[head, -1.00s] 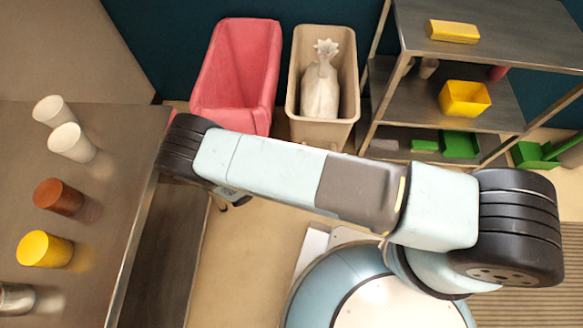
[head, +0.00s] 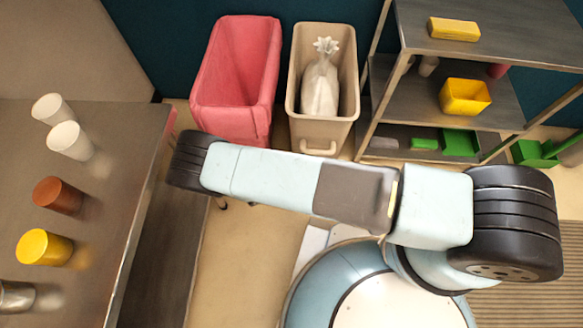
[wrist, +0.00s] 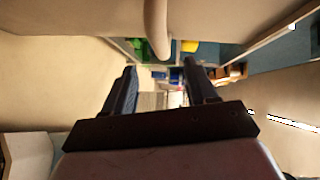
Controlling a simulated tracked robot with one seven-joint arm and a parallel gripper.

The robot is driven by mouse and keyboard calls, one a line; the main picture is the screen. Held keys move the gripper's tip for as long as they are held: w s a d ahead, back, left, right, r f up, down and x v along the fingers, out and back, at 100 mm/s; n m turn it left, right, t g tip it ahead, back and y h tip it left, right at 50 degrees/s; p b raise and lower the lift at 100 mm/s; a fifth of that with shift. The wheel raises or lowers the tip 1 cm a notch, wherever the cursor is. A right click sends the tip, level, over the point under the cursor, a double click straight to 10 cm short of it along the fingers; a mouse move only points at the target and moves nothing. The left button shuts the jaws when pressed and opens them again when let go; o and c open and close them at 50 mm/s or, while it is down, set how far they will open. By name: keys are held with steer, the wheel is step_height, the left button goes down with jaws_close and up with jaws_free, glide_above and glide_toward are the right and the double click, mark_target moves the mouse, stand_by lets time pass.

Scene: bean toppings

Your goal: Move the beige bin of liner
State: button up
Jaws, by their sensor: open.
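The beige bin (head: 345,125) stands on the floor by the back wall in the head view. A white tied liner bag (head: 320,88) sits upright inside it, its gathered top near the rim. A loop handle shows low on the bin's front. My gripper is hidden in the head view, where my arm crosses in front of the bins. In the wrist view my gripper (wrist: 158,75) is open, with nothing seen between its two dark fingers. A beige surface with a curved, handle-like part (wrist: 156,25) fills the top of that view; it appears to be the bin.
A pink bin (head: 235,75) stands just left of the beige one. A metal shelf (head: 415,105) with yellow and green containers stands close on the right. A metal counter (head: 100,200) with several cups is at the left. Tan floor is clear between counter and my base.

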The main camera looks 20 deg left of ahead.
mark_target(318, 153)
steer(key=x, duration=0.9)
steer(key=shift+w+d, duration=0.15)
steer(key=shift+w, duration=0.05)
jaws_close()
steer(key=shift+f, duration=0.1)
steer(key=shift+s, duration=0.15)
stand_by(1.0)
